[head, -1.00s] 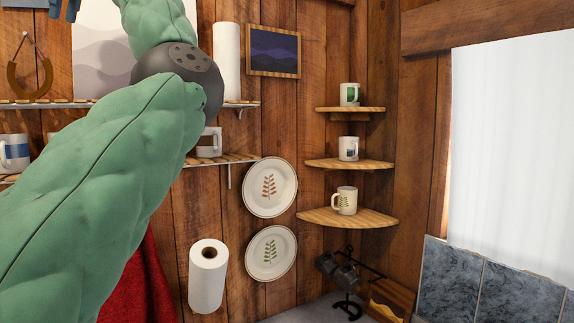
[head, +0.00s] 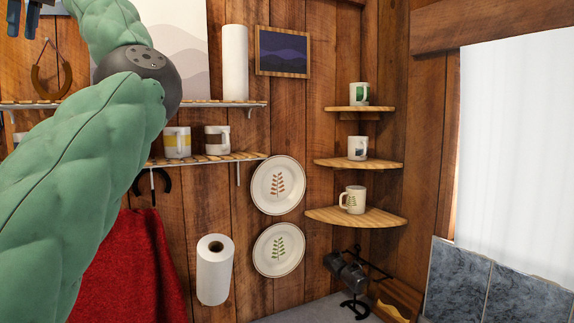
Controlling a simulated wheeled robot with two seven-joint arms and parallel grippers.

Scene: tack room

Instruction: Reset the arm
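My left arm, in padded green covering with a dark grey joint, comes in from the left and rises out of the top of the head view. My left gripper (head: 24,16) shows at the top left corner, partly cut off by the frame edge. Its two dark blue-grey fingers point down with a gap between them, and nothing shows in the gap. It appears in front of the wooden wall, above the horseshoe (head: 52,70). My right gripper is out of view.
Mugs (head: 177,142) stand on the lower wall shelf (head: 240,157). A paper towel roll (head: 214,270) and two plates (head: 278,185) are on the wall. Corner shelves (head: 357,217) hold mugs. A red cloth (head: 130,270) hangs at lower left. My arm hides part of the shelves.

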